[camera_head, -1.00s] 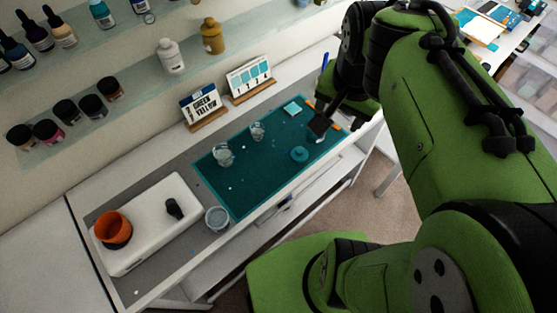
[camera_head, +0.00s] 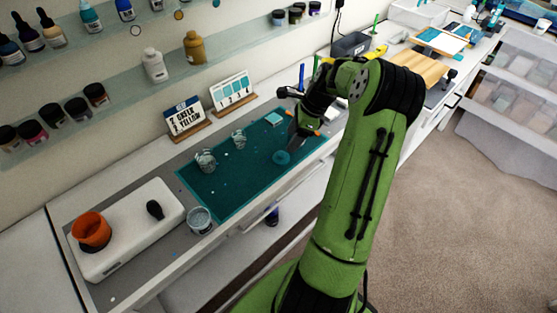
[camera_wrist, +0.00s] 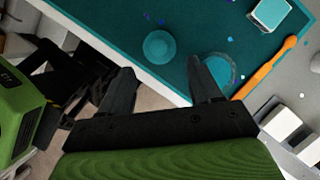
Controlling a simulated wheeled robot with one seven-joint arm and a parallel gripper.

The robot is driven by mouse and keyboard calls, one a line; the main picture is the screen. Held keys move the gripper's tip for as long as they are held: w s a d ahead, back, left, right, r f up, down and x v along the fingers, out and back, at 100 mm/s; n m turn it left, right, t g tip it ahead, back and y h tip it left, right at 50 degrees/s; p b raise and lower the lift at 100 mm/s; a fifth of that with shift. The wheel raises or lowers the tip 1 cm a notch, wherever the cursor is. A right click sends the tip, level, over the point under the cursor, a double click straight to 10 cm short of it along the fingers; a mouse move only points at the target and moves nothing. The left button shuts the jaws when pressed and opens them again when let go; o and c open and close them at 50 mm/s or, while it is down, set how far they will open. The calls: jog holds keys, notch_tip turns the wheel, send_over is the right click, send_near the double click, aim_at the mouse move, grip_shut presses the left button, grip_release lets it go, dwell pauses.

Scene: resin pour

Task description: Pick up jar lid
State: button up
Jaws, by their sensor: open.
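The jar lid is a round teal disc with a raised knob, lying on the dark teal mat near its front edge. The lid (camera_head: 281,157) shows in the head view close to my gripper (camera_head: 292,143). In the wrist view the lid (camera_wrist: 159,46) lies ahead of the gap between the fingertips of my gripper (camera_wrist: 160,74). My gripper is open with nothing between its fingers. The exact height of the fingers above the mat is hard to tell.
An orange stick (camera_wrist: 265,69) and a teal square block (camera_wrist: 270,13) lie right of the lid. A white box (camera_head: 125,232) bears an orange cup (camera_head: 91,231).

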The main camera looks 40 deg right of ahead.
aim_at(282, 153)
jog(key=b+x, duration=0.1)
jog(key=x, duration=0.6)
jog(key=shift+a+f, duration=0.15)
jog(key=shift+f, duration=0.25)
jog(key=shift+r, duration=0.1)
jog(key=c, duration=0.6)
